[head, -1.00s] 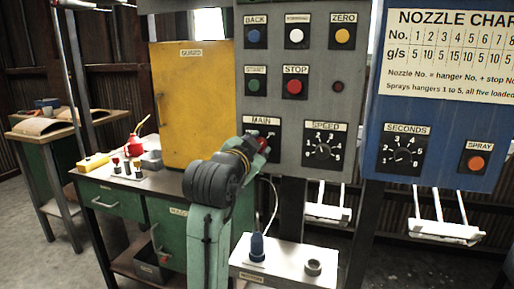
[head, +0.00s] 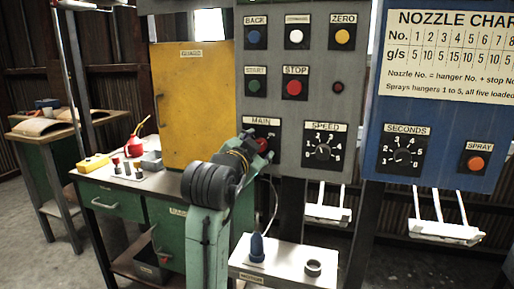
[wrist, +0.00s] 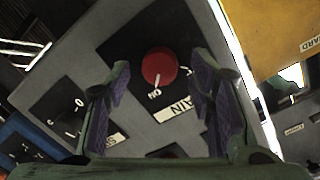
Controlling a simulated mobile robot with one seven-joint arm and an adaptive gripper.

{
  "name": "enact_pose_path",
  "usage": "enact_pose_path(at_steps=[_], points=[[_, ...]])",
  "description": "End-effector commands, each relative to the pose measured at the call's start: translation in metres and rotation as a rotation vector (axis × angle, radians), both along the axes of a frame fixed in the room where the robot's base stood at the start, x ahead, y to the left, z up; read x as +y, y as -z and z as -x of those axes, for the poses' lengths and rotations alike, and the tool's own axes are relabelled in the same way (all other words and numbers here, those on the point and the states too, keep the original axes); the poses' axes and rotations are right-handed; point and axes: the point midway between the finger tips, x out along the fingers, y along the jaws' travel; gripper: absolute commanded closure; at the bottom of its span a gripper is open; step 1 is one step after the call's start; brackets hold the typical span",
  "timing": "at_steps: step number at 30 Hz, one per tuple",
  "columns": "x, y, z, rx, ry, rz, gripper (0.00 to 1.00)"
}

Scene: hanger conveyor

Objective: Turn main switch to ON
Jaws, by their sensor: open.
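The main switch is a red round knob (wrist: 158,66) on a black plate under the MAIN label (head: 261,121) on the grey panel. In the wrist view a white mark lies at the knob's edge toward the word ON; I cannot tell clearly whether it is the pointer. My gripper (wrist: 160,78) is open, with one purple-padded finger on each side below the knob in that view. No contact shows. In the head view my gripper (head: 254,145) is at the MAIN plate and hides part of it.
The SPEED dial (head: 323,151) sits right of the main switch, with the STOP button (head: 294,88) above. A yellow guard door (head: 192,105) is left. A white box with a blue knob (head: 257,248) stands below. The blue panel (head: 450,150) is at right.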

Motion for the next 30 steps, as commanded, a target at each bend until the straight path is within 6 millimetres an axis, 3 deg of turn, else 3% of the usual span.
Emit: enact_pose_path(at_steps=[15, 21, 30], points=[[0.03, -0.009, 0.092, -0.003, -0.003, -0.001, 0.51], [0.036, -0.011, 0.108, -0.001, -0.002, -0.001, 0.51], [0.036, -0.011, 0.11, -0.001, -0.001, 0.0, 0.51]])
